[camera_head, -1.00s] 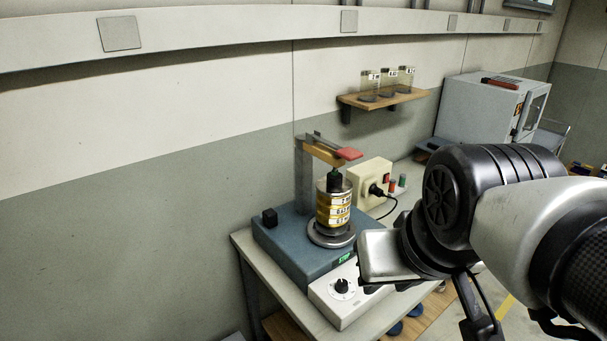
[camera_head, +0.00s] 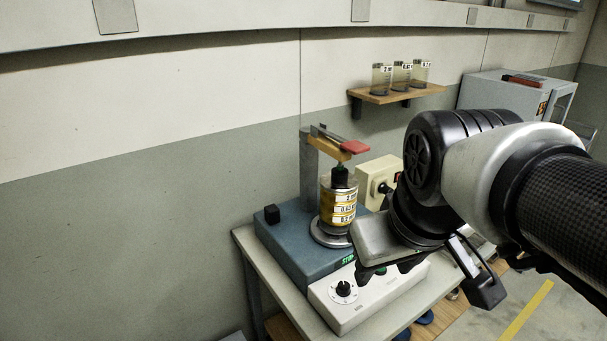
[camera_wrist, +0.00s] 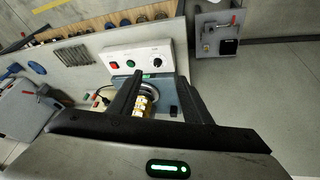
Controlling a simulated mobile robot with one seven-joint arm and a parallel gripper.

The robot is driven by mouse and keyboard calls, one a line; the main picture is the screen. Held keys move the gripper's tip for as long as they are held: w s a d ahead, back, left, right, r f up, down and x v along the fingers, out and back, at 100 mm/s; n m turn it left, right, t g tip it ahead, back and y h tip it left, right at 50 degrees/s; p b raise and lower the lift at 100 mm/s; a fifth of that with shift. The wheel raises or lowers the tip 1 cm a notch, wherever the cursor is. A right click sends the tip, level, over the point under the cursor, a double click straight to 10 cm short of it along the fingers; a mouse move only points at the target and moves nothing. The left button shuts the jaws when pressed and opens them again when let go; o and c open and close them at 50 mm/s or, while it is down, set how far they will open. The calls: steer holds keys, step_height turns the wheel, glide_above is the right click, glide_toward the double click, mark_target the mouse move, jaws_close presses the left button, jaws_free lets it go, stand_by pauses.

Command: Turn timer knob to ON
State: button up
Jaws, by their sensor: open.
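The black timer knob (camera_head: 343,288) sits on a round white dial at the left end of the white control box (camera_head: 352,318). The box is at the front of a blue sieve shaker (camera_head: 285,254). In the wrist view, the knob (camera_wrist: 155,57) is at the right end of the box, beyond the fingertips. I cannot read its setting. My gripper (camera_head: 390,271) is open and empty, above the right part of the box and to the right of the knob, apart from it. In the wrist view, my two fingers (camera_wrist: 160,76) stand spread, with the shaker between and behind them.
A sieve stack (camera_head: 338,209) stands on the shaker under a clamp arm with a red handle (camera_head: 355,147). A beige switch box (camera_head: 375,178) is behind it. A shelf with jars (camera_head: 398,92) is on the wall.

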steer(key=w+f+n+g+b, duration=0.1)
steer(key=w+f+n+g, duration=0.1)
steer(key=w+n, duration=0.7)
steer(key=n+g+b, duration=0.1)
steer(key=n+g, duration=0.2)
steer(key=n, duration=0.7)
glide_above(343, 286)
step_height(343, 286, down, 8)
step_height(343, 286, down, 17)
steer(key=shift+f+b, duration=0.1)
steer(key=shift+b, duration=0.9)
steer(key=c, duration=1)
steer(key=shift+c, duration=0.2)
